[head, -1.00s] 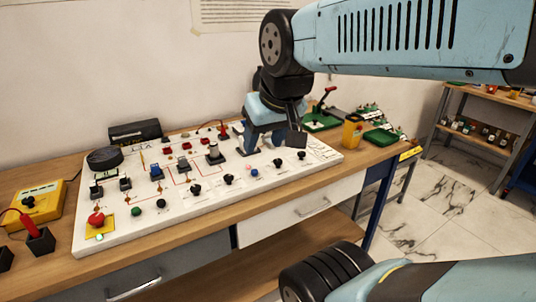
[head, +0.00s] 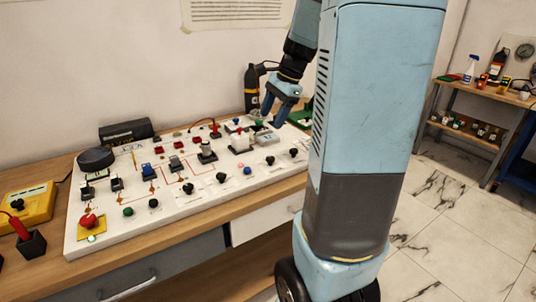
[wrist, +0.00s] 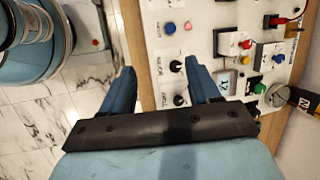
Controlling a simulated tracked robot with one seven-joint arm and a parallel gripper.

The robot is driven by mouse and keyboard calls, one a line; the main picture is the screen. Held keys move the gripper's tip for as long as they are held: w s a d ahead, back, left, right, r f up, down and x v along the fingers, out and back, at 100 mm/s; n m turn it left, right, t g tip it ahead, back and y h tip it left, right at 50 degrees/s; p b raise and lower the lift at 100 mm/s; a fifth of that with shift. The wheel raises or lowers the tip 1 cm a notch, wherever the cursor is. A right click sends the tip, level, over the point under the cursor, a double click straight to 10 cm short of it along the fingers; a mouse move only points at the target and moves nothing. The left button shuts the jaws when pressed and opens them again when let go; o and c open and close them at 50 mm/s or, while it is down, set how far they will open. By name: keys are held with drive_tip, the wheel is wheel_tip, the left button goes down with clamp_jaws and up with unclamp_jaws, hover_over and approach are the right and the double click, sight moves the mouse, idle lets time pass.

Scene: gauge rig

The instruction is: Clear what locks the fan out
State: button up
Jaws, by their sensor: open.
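The white control panel (head: 215,208) lies on the bench with buttons, knobs and switch modules. A black round housing (head: 97,160) at its back left may be the fan; I cannot tell if it turns. A red mushroom button (head: 90,221) on a yellow base sits at the front left corner. My gripper (head: 273,112) is open and empty above the panel's right end. In the wrist view my gripper (wrist: 160,72) spreads its blue fingers over the panel edge, near black knobs (wrist: 177,66). A red-switch module (wrist: 234,44) and a blue switch module (wrist: 268,55) lie beyond the right finger.
A yellow box (head: 28,203) and a red plug in a black block (head: 22,232) stand left of the panel. A black bottle (head: 251,88) stands behind its right end. A shelf unit (head: 490,100) stands far right. My arm hides the bench's right part.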

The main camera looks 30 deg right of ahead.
drive_tip(key=w+d+f+m, duration=0.5)
drive_tip(key=d+f+m, duration=0.1)
drive_tip(key=d, duration=0.3)
approach(271, 157)
drive_tip(key=shift+y, duration=0.4)
drive_tip(key=x, duration=0.8)
drive_tip(key=shift+d+f, duration=0.2)
drive_tip(key=shift+f, duration=0.1)
